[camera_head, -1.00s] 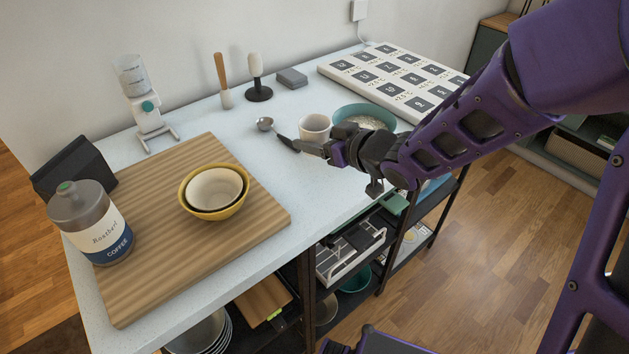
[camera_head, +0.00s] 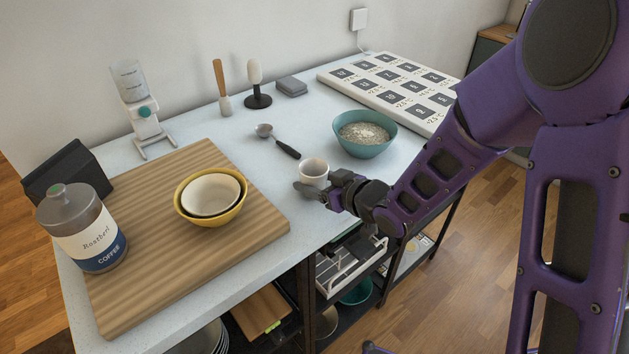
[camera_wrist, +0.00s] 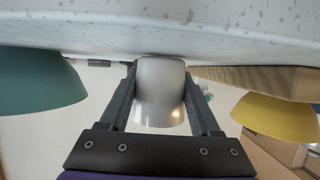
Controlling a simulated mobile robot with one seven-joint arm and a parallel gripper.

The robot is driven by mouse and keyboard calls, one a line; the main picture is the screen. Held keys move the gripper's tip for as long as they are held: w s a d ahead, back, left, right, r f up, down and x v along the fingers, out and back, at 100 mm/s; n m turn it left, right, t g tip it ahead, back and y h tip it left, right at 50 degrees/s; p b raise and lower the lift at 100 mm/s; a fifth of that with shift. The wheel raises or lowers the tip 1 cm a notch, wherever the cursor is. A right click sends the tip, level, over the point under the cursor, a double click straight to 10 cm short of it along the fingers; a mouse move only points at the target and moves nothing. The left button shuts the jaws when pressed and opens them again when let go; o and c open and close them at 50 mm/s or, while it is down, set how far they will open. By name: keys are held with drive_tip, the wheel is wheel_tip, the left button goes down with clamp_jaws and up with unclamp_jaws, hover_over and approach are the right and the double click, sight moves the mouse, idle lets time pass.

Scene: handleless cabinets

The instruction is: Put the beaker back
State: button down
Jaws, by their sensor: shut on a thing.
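A small white cup (camera_head: 314,172), the only cup-like beaker near my gripper, is near the front edge of the counter, left of and in front of the teal bowl (camera_head: 366,149). My gripper (camera_head: 322,190) is shut on it from the front right. In the wrist view the white cup (camera_wrist: 160,92) sits between both fingers, its base close to the counter surface. I cannot tell whether it touches the counter. A clear graduated container (camera_head: 129,80) stands on a white stand at the back left.
A dark-handled spoon (camera_head: 288,149) lies behind the cup. A wooden board (camera_head: 150,270) at left bears nested bowls (camera_head: 211,195) and a coffee jar (camera_head: 82,230). A white numbered board (camera_head: 395,90) is at back right. Bare counter lies between board and cup.

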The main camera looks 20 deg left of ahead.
drive_tip(key=shift+f, duration=0.25)
drive_tip(key=shift+c, duration=0.5)
unclamp_jaws()
drive_tip(key=shift+r, duration=0.1)
drive_tip(key=shift+r, duration=0.1)
drive_tip(key=shift+r+p, duration=0.25)
drive_tip(key=shift+p, duration=0.05)
drive_tip(key=p+v, duration=0.1)
drive_tip(key=v, duration=1.1)
drive_tip(key=shift+f, duration=0.2)
